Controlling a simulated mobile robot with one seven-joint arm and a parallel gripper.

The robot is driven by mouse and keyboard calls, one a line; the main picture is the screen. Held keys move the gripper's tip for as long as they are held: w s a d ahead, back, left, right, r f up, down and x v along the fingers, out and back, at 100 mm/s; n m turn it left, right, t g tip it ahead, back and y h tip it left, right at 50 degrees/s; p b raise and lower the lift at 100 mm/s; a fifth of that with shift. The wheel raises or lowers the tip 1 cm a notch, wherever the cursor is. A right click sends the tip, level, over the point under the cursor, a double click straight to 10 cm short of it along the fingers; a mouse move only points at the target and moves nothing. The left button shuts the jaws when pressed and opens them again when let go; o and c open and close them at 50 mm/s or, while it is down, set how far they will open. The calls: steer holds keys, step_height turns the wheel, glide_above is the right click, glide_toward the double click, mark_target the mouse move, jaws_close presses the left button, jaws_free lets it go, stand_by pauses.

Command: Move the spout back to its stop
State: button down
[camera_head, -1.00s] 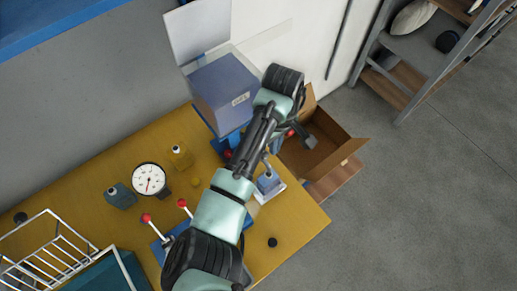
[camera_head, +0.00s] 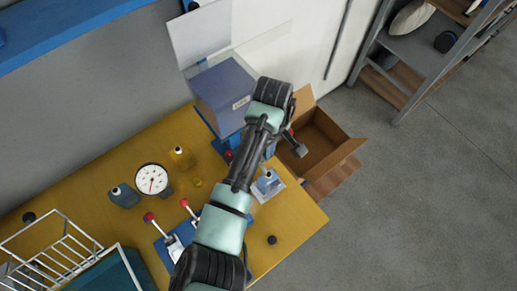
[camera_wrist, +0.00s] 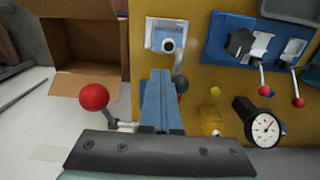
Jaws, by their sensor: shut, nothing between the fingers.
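The spout seems to be the short grey curved piece (camera_wrist: 180,64) on the small blue-and-white fixture (camera_wrist: 163,34) at the top middle of the wrist view. A dark round knob (camera_wrist: 183,84) is near its lower end. In the head view the fixture (camera_head: 268,185) stands near the table's right edge, partly behind my arm. My gripper (camera_wrist: 160,75) is shut and empty, its blue fingertips just below the fixture and left of the dark knob in the wrist view. I cannot tell whether they touch the spout. My arm mostly hides the fingers in the head view.
A red ball handle (camera_wrist: 93,97) is close left of my fingers in the wrist view. An open cardboard box (camera_head: 322,140) is beyond the table's right end. A blue box (camera_head: 222,95), a gauge (camera_head: 152,180) and red-knobbed levers (camera_head: 184,203) are near the arm.

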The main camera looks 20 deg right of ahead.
steer(key=shift+s+a+p, duration=0.15)
steer(key=shift+a+p, duration=0.05)
steer(key=shift+p, duration=0.3)
steer(key=shift+s+a+p, duration=0.3)
steer(key=shift+a+p, duration=0.45)
steer(key=shift+p, duration=0.45)
stand_by(0.3)
steer(key=shift+a, duration=0.2)
steer(key=shift+a+p, duration=0.35)
steer(key=shift+p, duration=0.1)
steer(key=shift+a, duration=0.1)
steer(key=shift+s+a+p, duration=0.1)
steer(key=shift+a+p, duration=0.2)
steer(key=shift+p, duration=0.05)
stand_by(0.4)
